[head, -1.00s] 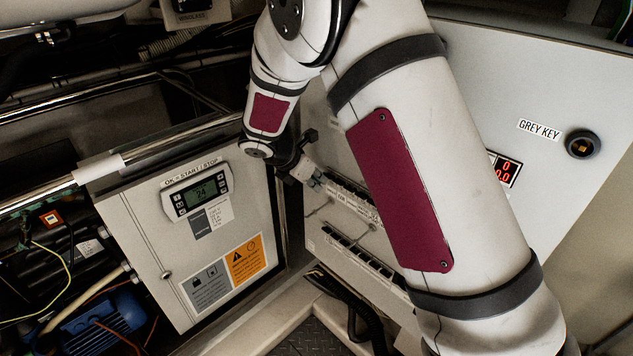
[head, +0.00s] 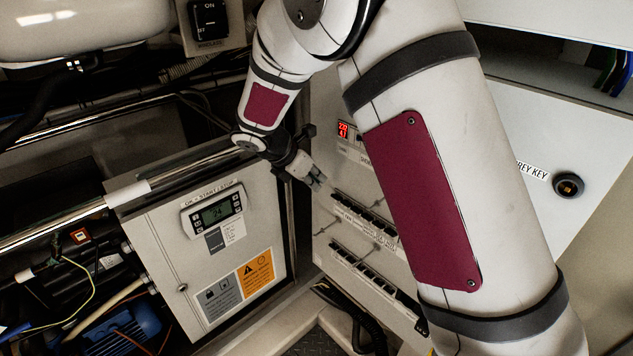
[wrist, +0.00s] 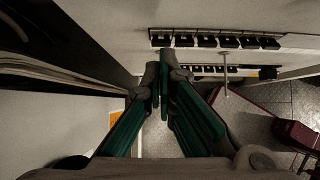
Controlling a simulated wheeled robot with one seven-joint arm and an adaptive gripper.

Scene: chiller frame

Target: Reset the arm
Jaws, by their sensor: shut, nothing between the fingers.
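My gripper (head: 316,180) is in front of the grey breaker panel (head: 322,243), near the left end of its upper breaker row (head: 365,218). In the wrist view my gripper (wrist: 164,72) points forward with its green-sided fingers together and nothing between them. The upper breaker row (wrist: 215,40) is ahead and to the right of the fingertips there. I cannot tell whether the fingertips touch the panel. My arm crosses the head view and hides much of the panel.
A control box with a lit display (head: 217,212) stands left of the panel. A metal rail (head: 60,225) runs beside it. A key switch (head: 568,186) labelled GREY KEY is at the right. A blue motor (head: 118,322) and loose cables lie lower left. A rotary switch (head: 209,20) is at the top.

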